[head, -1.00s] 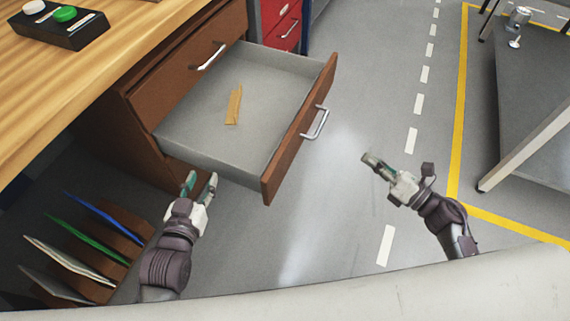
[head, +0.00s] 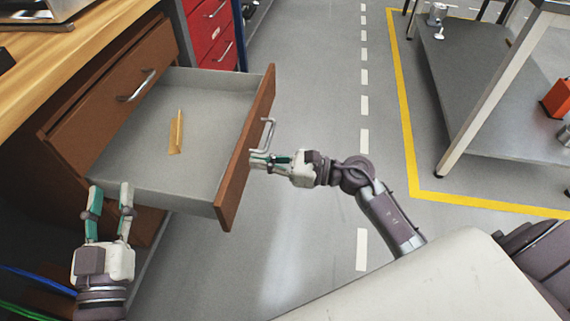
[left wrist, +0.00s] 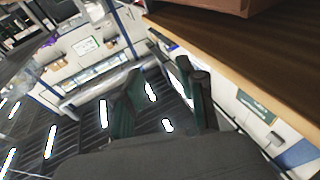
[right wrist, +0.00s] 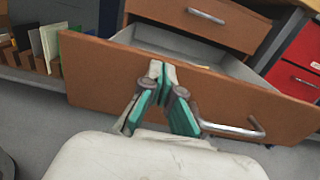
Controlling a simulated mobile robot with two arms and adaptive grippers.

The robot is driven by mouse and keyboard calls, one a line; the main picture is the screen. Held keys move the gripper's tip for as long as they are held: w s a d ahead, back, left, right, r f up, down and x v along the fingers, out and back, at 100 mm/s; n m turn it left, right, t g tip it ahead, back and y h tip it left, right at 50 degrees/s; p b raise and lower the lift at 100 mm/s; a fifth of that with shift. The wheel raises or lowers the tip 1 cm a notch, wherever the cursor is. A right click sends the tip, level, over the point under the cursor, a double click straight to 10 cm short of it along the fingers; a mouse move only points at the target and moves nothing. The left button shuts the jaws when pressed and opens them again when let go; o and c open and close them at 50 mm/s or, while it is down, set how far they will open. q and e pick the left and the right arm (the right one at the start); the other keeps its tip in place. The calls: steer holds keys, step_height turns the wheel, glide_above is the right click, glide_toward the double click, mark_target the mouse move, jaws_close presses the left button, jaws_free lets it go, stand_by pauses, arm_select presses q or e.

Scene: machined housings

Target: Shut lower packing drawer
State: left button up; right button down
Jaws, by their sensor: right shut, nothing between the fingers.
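The lower packing drawer (head: 245,155) is pulled well out of the brown cabinet, with a tan piece (head: 176,132) lying inside on its grey floor. Its front also shows in the right wrist view (right wrist: 95,75), with the bar handle (right wrist: 235,130) right of my fingers. My right gripper (head: 254,160) is shut and empty at the outer face of the drawer front, beside the near end of the handle; I cannot tell whether it touches. My left gripper (head: 110,190) is open and empty, at the drawer's near side; its fingers also show in the left wrist view (left wrist: 165,95).
The closed upper drawer (head: 110,90) sits above, under the wooden worktop. A red drawer unit (head: 215,35) stands behind. A grey metal table (head: 480,100) is at the right. The floor between is clear.

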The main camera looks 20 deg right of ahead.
arm_select(q)
steer(key=shift+s+r+t, duration=0.1)
steer(key=shift+r+t, duration=0.2)
steer(key=shift+r, duration=0.15)
arm_select(e)
steer(key=shift+x, duration=1.25)
